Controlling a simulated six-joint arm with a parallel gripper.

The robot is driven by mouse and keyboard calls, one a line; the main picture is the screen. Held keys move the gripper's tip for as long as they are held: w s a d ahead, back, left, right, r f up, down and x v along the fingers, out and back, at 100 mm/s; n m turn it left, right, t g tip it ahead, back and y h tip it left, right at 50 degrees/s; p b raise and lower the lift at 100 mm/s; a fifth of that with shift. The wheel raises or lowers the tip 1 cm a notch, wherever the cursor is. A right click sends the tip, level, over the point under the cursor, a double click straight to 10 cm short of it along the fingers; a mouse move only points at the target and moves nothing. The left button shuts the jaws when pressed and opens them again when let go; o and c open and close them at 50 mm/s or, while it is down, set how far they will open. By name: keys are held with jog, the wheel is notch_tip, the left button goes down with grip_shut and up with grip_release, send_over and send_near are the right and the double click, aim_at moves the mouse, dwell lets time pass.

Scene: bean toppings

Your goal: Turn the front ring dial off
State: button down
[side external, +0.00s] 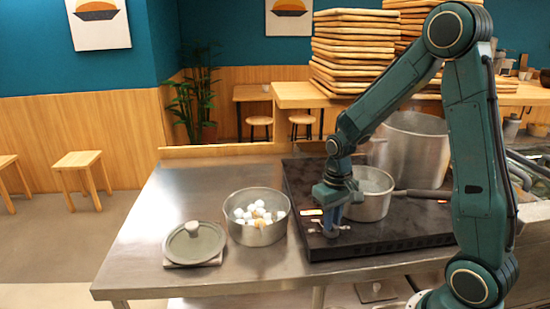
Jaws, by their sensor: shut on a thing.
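The black cooktop (385,240) stands on the right part of the steel counter. My gripper (329,229) is low over the cooktop's front left corner, pointing down. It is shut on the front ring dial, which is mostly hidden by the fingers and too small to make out. I cannot tell the dial's angle.
A large pot (420,145) stands at the cooktop's back. A red mark (442,201) glows at the right. Left of the cooktop are a pot (258,236) of white pieces and a lid (194,243). Stacked boards (352,50) stand behind. The counter's left part (165,215) is clear.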

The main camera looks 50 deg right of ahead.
jog(key=n, duration=0.4)
jog(key=shift+n, duration=2.2)
jog(key=c, duration=1.4)
grip_release()
jog(key=shift+r, duration=0.15)
notch_tip(320, 180, up, 14)
jog(key=shift+f, duration=0.2)
